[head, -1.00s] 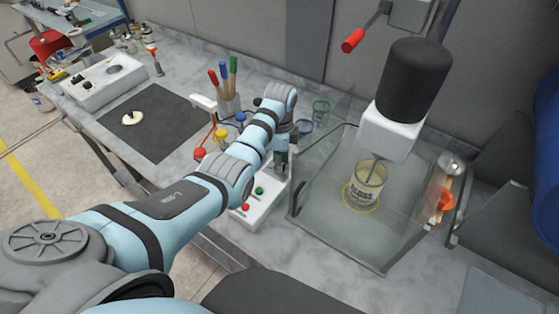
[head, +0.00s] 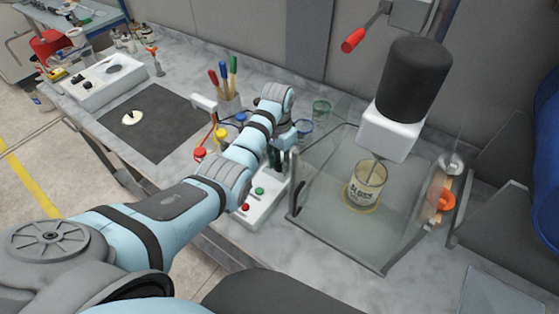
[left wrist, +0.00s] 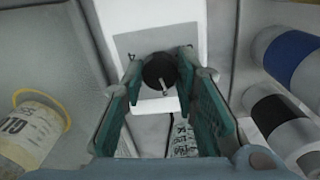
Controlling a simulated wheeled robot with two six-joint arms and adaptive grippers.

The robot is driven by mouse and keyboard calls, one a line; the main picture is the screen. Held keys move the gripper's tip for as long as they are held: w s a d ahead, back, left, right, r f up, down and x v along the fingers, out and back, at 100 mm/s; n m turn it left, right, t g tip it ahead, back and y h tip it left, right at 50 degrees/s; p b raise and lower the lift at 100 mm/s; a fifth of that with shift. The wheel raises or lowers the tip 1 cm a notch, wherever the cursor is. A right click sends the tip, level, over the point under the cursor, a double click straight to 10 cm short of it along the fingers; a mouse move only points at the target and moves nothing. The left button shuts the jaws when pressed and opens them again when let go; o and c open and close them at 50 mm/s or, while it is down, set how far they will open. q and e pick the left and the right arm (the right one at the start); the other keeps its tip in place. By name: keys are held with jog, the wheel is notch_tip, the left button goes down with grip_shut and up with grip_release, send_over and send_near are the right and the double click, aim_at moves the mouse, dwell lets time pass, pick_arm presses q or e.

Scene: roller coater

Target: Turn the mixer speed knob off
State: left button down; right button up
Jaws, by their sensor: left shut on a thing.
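The mixer speed knob is a round black knob (left wrist: 160,72) with a pale pointer line, on a white control box (left wrist: 150,20) in the left wrist view. My left gripper (left wrist: 159,66) is shut on it, one teal finger on each side. In the head view the left gripper (head: 276,158) reaches down to the white control box (head: 262,208), and the arm hides the knob. The mixer (head: 413,80) has a black motor over a white block. Its shaft dips into a labelled beaker (head: 366,187). My right gripper is out of view.
A green button (head: 259,190) and a red button (head: 245,208) are on the box near the arm. Clear panels (head: 330,235) surround the beaker. Blue-capped and yellow-capped bottles (head: 222,133) and a pen holder (head: 229,103) stand close behind the arm.

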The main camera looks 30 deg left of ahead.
aim_at(280, 165)
pick_arm(q)
jog(key=n, duration=0.5)
jog(key=shift+n, duration=0.3)
jog(key=n, duration=1)
jog(key=shift+n+t, duration=0.3)
jog(key=shift+n, duration=0.1)
jog(key=n, duration=0.5)
jog(key=shift+d, duration=0.1)
jog(key=c, duration=1.2)
grip_release()
jog(key=shift+c, duration=0.2)
notch_tip(280, 165, up, 8)
jog(key=shift+s+f, duration=0.15)
jog(key=shift+f, duration=0.05)
